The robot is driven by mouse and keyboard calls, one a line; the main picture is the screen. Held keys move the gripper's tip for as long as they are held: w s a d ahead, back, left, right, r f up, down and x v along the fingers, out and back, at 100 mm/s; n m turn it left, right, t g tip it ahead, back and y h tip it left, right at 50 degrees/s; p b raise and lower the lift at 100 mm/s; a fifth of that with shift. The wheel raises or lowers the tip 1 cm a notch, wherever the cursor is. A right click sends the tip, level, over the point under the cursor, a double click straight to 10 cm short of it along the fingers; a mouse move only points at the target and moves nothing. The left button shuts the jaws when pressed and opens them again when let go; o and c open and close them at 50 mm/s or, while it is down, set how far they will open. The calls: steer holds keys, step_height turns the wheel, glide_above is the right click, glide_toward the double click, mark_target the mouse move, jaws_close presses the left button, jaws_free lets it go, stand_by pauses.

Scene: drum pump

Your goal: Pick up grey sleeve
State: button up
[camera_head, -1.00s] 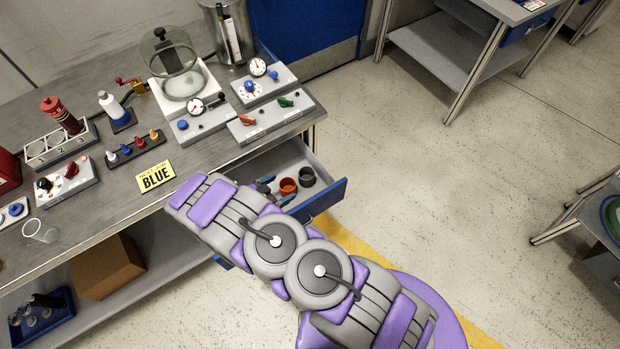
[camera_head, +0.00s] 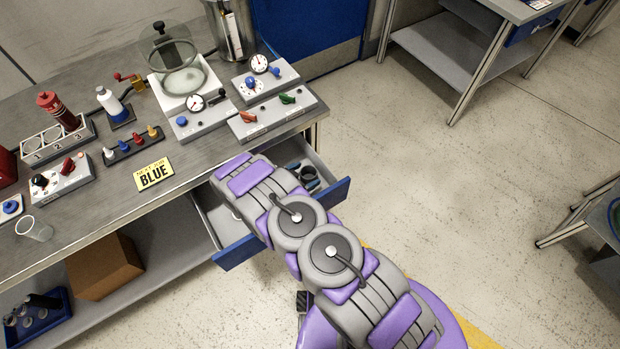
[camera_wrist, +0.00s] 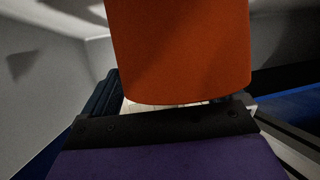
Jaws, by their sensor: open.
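The grey sleeve (camera_head: 308,174) is a small dark ring in the right part of the open drawer, partly hidden by my arm. In the wrist view an orange-red sleeve (camera_wrist: 180,50) fills the upper middle, close in front of my gripper (camera_wrist: 172,108). My gripper is open, with one dark finger showing left of the orange sleeve. I cannot tell whether it touches that sleeve. In the head view my arm covers the orange sleeve and most of the gripper. I cannot make out the grey sleeve in the wrist view.
The drawer (camera_head: 238,252) has blue front edges and pale walls close around my gripper. Open floor lies to the right.

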steer(key=shift+w+f, duration=0.35)
steer(key=shift+f, duration=0.05)
steer(key=shift+w+a, duration=0.15)
steer(key=shift+a, duration=0.1)
steer(key=shift+d+r, duration=0.1)
steer(key=shift+d, duration=0.35)
steer(key=shift+c, duration=0.7)
steer(key=shift+d, duration=0.35)
steer(key=c, duration=0.3)
steer(key=shift+a, duration=0.6)
steer(key=c, duration=0.7)
steer(key=shift+o, duration=0.2)
steer(key=shift+d, duration=0.1)
steer(key=shift+d+r, duration=0.1)
steer(key=shift+d, duration=0.1)
